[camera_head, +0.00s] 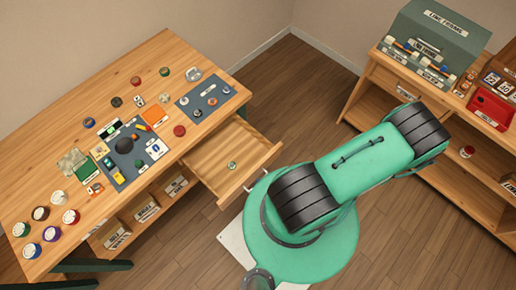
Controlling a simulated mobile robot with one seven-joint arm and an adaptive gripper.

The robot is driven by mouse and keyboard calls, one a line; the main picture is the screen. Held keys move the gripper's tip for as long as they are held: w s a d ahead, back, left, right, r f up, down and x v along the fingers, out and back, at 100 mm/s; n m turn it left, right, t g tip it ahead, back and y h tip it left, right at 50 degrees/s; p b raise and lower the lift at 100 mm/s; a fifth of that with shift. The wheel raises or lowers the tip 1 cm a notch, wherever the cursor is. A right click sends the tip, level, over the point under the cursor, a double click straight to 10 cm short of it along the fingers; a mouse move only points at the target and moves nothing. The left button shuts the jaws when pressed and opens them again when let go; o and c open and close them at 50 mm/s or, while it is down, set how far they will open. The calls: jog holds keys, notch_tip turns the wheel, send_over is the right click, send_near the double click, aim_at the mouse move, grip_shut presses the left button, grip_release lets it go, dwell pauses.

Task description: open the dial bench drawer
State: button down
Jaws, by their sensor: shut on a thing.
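The dial bench (75,80) is a light wooden table at the left. Its drawer (211,174) stands pulled out from the bench's right side, with its inside visible from above. A small round greenish item (232,165) lies in it. Pale handle parts show along the drawer's outer front. My green arm with black bands reaches across the right of the view, close to the drawer front. My gripper cannot be made out in this view, so its hold on the handle cannot be seen.
Dial parts, several round pots and two dark mats (205,101) cover much of the bench top. Labelled bins (145,208) sit beneath it. At the right, a wooden shelf unit (376,80) carries a green case (437,35) and a red box (490,108). Wooden floor lies between.

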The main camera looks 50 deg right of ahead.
jog(key=shift+s+d, duration=0.2)
jog(key=c, duration=1.8)
grip_release()
jog(key=shift+o, duration=0.7)
jog(key=shift+a, duration=0.1)
jog(key=shift+s, duration=0.2)
jog(key=v, duration=1.1)
jog(key=shift+s, duration=0.25)
jog(key=shift+f, duration=0.1)
